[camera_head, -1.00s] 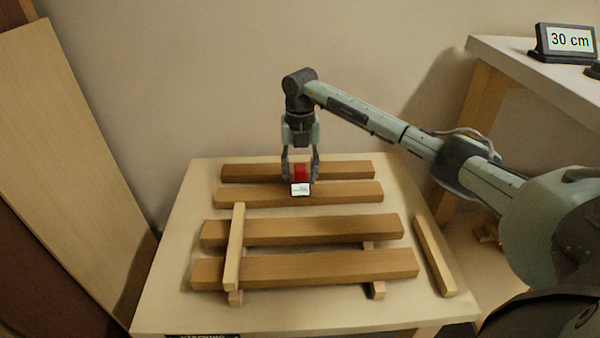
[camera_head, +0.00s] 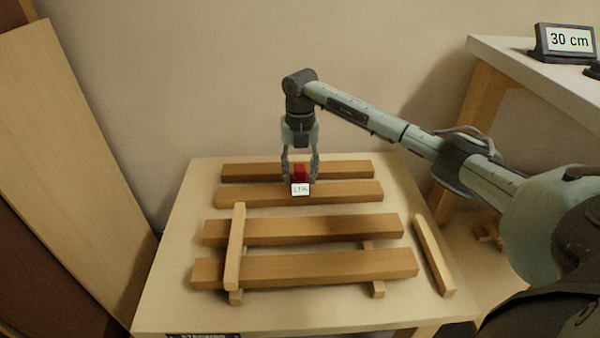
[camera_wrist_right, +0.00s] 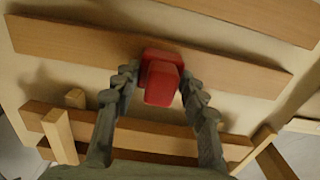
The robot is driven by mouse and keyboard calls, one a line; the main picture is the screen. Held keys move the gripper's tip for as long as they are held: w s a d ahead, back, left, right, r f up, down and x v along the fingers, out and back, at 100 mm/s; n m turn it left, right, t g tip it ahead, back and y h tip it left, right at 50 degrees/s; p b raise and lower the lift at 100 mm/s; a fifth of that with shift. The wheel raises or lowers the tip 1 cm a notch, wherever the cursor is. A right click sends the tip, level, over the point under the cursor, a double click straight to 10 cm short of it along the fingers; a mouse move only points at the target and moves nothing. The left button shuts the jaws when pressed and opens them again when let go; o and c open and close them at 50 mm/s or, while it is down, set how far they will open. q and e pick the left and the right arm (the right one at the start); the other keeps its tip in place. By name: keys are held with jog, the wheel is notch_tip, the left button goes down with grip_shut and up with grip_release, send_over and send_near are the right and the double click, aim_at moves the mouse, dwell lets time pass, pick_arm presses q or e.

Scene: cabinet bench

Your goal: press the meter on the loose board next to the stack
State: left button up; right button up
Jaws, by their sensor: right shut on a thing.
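The red meter (camera_head: 301,172) is held in my right gripper (camera_head: 300,180), one finger on each side. Its small white display shows characters too small to read surely. The meter is at the middle of a loose brown board (camera_head: 345,190), the one nearer the stack; in the wrist view the red meter (camera_wrist_right: 161,80) overlaps this board (camera_wrist_right: 80,48). Its contact with the wood is hidden. The stack has two brown boards (camera_head: 340,265) on pale cross strips (camera_head: 377,289), with another pale strip (camera_head: 235,250) across them at the left. My left gripper is out of view.
Another loose board (camera_head: 345,169) lies behind, near the wall. A loose pale strip (camera_head: 434,255) lies right of the stack on the table (camera_head: 180,285). A side table (camera_head: 500,50) at the right carries a "30 cm" sign (camera_head: 567,42). The table's left side is clear.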

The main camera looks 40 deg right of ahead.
dwell(0.5)
jog(key=shift+r+p, duration=2.85)
jog(key=shift+r, duration=0.6)
